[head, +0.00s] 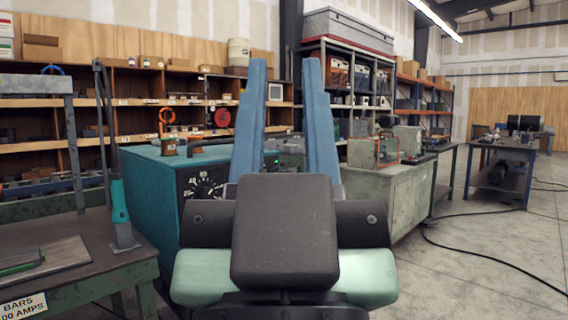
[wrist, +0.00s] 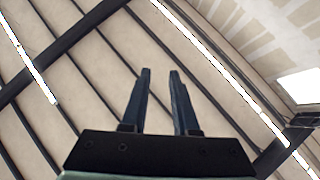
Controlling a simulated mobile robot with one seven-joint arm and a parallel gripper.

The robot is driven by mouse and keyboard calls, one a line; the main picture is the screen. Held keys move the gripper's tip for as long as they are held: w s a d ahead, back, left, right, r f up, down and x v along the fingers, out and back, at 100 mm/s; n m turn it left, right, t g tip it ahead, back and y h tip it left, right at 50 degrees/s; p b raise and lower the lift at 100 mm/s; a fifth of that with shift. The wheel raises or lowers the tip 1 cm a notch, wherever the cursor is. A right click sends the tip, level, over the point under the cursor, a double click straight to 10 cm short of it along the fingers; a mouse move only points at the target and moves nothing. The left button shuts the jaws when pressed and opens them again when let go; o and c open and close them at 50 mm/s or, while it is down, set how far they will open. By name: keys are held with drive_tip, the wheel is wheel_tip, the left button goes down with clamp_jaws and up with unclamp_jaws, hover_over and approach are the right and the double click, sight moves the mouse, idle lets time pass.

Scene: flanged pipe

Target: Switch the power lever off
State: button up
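My gripper (head: 284,62) is raised in the middle of the head view. Its two blue fingers point up, apart, with nothing between them. In the wrist view the gripper (wrist: 160,74) shows the same two spread fingers against the ceiling. A teal machine (head: 150,190) with a black dial panel (head: 203,186) stands behind and left of my gripper. My gripper and wrist cover much of its front. I cannot make out a power lever in either view; it may be hidden behind my gripper.
A green workbench (head: 90,262) with a torch-like tool (head: 120,213) is at left. A pale green cabinet (head: 385,192) stands right of my gripper. Shelves (head: 130,105) line the back wall. Open floor (head: 480,255) lies at right, with a black cable (head: 490,264) across it.

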wheel_tip(320, 180, up, 2)
drive_tip(key=shift+r+p, duration=0.25)
drive_tip(key=shift+p, duration=0.85)
clamp_jaws()
wheel_tip(320, 180, up, 22)
drive_tip(key=p, duration=2.1)
drive_tip(key=shift+f+p, duration=0.15)
drive_tip(key=shift+p, duration=0.2)
drive_tip(key=shift+w, duration=0.1)
